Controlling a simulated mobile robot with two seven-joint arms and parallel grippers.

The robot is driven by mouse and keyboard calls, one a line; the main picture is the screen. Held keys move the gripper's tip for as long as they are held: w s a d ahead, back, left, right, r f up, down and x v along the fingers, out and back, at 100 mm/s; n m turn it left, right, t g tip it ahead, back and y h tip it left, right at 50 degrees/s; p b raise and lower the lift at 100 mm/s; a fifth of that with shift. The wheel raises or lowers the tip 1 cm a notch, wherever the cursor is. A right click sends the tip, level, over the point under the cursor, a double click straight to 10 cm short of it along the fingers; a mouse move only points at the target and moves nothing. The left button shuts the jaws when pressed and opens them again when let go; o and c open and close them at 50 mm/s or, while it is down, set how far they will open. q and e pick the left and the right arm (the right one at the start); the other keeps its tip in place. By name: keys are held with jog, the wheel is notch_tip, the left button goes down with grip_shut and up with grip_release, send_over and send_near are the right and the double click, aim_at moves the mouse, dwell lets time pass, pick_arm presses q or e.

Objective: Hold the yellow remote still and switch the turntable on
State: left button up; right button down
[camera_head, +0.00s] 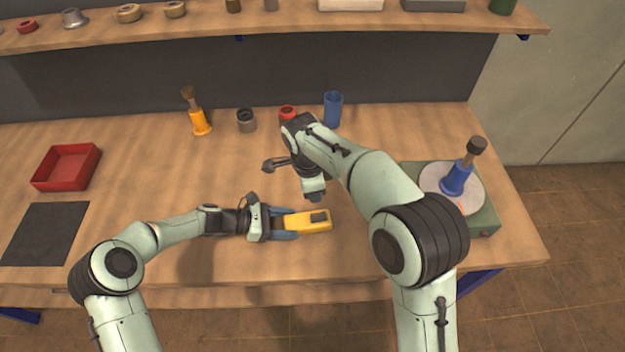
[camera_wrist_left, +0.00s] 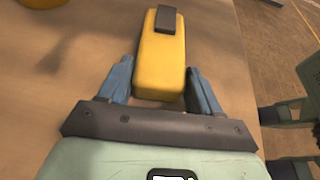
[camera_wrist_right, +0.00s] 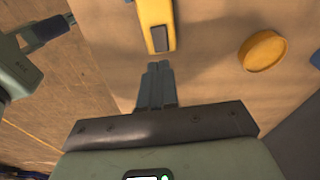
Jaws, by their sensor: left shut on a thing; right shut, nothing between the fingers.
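The yellow remote (camera_head: 296,223) lies level near the front of the table, with a dark button (camera_head: 319,217) at its right end. My left gripper (camera_head: 284,222) is shut on its left end; in the left wrist view a blue finger lies on each side of the remote (camera_wrist_left: 160,65). My right gripper (camera_head: 315,195) is shut and empty, pointing down just above the button end. In the right wrist view its closed fingers (camera_wrist_right: 156,75) stop short of the remote (camera_wrist_right: 155,18); contact is not visible. The turntable (camera_head: 484,224) is a green box with a pale disc, partly hidden by my right arm.
A blue-based, dark-topped piece (camera_head: 457,180) stands on the disc. An orange piece (camera_head: 198,121), a grey cup (camera_head: 246,120), a red piece (camera_head: 287,112) and a blue cup (camera_head: 333,108) stand behind. A red tray (camera_head: 66,168) and dark mat (camera_head: 45,233) lie left.

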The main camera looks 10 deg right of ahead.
aim_at(325, 214)
jog(key=r, duration=0.5)
jog(key=shift+a+r, duration=0.3)
jog(key=shift+a, duration=0.05)
jog(key=shift+d, duration=0.75)
jog(key=shift+w, duration=0.1)
jog(key=f, duration=0.4)
jog(key=d+f, duration=0.1)
jog(key=f, duration=0.9)
jog(key=shift+d, duration=0.3)
